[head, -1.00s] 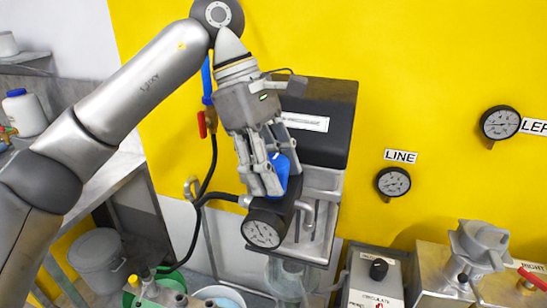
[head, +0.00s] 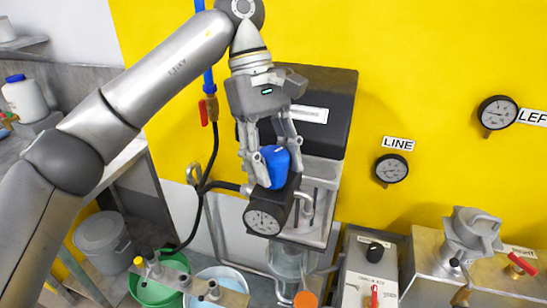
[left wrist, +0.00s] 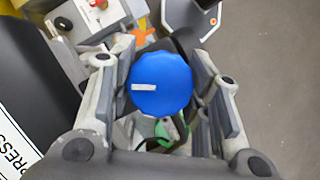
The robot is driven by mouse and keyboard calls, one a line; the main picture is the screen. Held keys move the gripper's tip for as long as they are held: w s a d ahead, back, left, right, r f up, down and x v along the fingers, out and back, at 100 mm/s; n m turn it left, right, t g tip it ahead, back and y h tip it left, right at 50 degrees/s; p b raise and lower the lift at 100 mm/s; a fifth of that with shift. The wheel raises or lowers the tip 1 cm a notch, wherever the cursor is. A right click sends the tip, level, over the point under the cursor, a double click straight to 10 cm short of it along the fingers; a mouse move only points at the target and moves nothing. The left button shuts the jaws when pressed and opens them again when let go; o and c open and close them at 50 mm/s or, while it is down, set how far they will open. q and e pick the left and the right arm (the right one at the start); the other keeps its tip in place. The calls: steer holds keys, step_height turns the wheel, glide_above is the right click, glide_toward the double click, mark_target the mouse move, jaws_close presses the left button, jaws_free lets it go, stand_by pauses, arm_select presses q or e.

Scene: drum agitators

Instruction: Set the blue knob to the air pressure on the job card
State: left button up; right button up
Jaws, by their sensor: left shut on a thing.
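The blue knob (head: 275,165) sits on top of a black regulator with a round dial gauge (head: 263,219) on its front. My left gripper (head: 272,172) comes down from above and is shut on the knob, one finger on each side. In the left wrist view the round blue knob (left wrist: 161,84) lies between the two fingers, with its white pointer mark toward the picture's left. The gauge's needle is too small to read. I cannot make out a job card. My right gripper is not in view.
A black-topped unit (head: 325,95) stands right behind the regulator. A blue pipe with a red-handled valve (head: 205,112) is on the yellow wall at left. The LINE gauge (head: 391,169) hangs at right. A green bucket (head: 158,284) stands below.

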arm_select(q)
steer(key=shift+r, duration=0.2)
steer(key=o, duration=1.1)
steer(key=shift+f, duration=0.15)
steer(key=shift+c, duration=0.2)
steer(key=v, duration=1.2)
steer(key=shift+w+a, duration=0.1)
